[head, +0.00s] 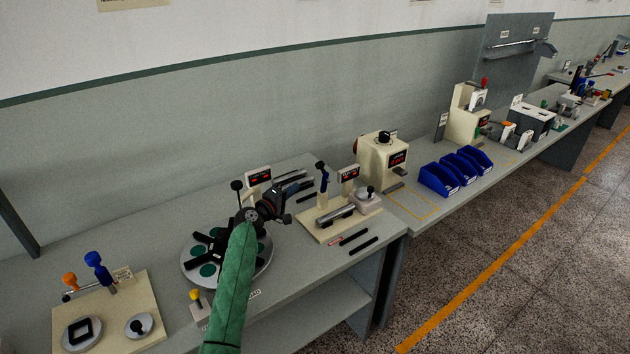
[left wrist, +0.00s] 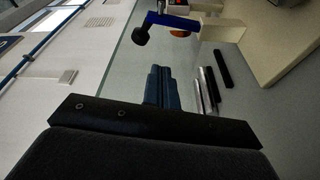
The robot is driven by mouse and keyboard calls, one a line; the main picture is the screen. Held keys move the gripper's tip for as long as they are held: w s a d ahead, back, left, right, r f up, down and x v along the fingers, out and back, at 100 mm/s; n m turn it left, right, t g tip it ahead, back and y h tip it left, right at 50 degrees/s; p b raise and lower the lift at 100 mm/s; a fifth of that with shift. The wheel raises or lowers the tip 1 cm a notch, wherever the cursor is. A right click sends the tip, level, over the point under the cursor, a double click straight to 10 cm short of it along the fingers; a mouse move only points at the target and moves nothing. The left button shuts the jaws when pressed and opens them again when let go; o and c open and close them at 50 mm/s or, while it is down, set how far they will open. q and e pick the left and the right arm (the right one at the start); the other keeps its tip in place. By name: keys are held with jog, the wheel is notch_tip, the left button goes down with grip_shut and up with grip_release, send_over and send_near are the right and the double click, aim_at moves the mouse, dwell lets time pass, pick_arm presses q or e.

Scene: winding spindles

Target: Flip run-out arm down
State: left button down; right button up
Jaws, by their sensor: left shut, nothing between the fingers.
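The run-out arm (head: 323,174) is a blue lever with a black ball knob, standing roughly upright at the back of a cream fixture. In the left wrist view the same blue arm (left wrist: 172,20) shows beyond my fingers, with its black knob toward the left. My left gripper (head: 303,185) reaches over the bench just left of the fixture. Its fingers (left wrist: 160,85) are shut and empty, and a gap shows between them and the arm. My right gripper is in neither view.
The cream fixture (head: 317,233) carries a metal cylinder (head: 336,217) and a small red display (head: 348,174). Dark bars (head: 363,245) lie in front. A round plate with green discs (head: 190,263) is under my left forearm. Blue bins (head: 438,181) stand farther right.

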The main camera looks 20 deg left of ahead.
aim_at(323, 178)
pick_arm(q)
jog(key=shift+w+a+r+n+t+y, duration=0.15)
jog(key=shift+a+r+n+t+y, duration=0.2)
jog(key=shift+n, duration=0.25)
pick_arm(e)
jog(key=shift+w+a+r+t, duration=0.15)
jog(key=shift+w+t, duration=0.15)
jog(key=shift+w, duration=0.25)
